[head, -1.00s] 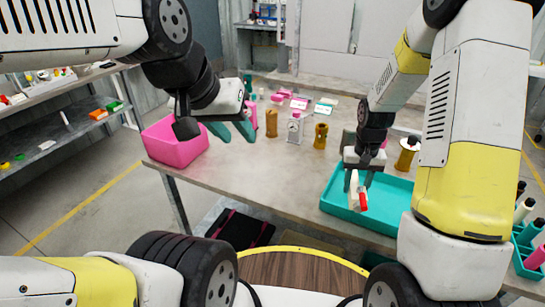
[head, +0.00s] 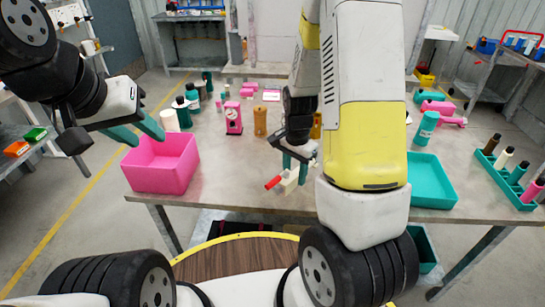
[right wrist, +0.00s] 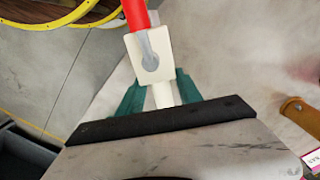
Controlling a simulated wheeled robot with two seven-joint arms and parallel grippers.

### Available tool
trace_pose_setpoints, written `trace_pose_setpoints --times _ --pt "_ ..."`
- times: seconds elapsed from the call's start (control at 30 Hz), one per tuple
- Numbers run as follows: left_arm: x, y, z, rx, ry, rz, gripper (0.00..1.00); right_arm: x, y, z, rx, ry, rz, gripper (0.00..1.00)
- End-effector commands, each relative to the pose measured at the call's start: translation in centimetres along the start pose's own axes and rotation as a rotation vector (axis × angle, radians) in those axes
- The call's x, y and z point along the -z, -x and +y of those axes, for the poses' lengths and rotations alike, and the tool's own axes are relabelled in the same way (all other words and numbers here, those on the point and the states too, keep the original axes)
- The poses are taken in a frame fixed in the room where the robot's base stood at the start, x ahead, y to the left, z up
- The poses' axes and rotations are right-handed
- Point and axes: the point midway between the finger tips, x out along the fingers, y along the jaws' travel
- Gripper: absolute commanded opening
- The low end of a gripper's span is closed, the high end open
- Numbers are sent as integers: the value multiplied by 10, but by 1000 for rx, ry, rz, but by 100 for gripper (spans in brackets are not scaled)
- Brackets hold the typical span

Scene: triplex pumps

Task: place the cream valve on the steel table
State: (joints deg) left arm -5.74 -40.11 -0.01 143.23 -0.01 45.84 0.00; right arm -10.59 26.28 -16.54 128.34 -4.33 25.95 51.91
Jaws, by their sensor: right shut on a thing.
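The cream valve (head: 291,181) is a cream block with a red handle. My right gripper (head: 295,162) is shut on it near the front part of the steel table (head: 225,170), between the pink bin and the teal tray. In the right wrist view the cream valve (right wrist: 150,58) sits between the teal fingers of my right gripper (right wrist: 157,95), its red handle pointing away. Whether it touches the tabletop cannot be told. My left gripper (head: 135,132) is open and empty above the pink bin's left rim.
A pink bin (head: 160,180) stands at the table's left front corner. A teal tray (head: 432,190) is at the right, partly behind my right arm. A pink part (head: 233,118) and a brown part (head: 260,122) stand behind. The front middle of the table is clear.

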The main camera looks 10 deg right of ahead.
Motion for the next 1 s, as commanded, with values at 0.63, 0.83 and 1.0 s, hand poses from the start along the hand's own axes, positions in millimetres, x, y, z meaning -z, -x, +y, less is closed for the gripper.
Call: trace_pose_setpoints --times 0.63,0.83,1.0 --pt "0 0 0 0 0 0 36 -2 -7 31 7 -942 3 0" --pt "0 0 0 0 0 0 36 17 -12 -18 6 -939 2 0" --pt "0 0 0 0 0 0 36 32 -16 -58 6 -939 2 0"
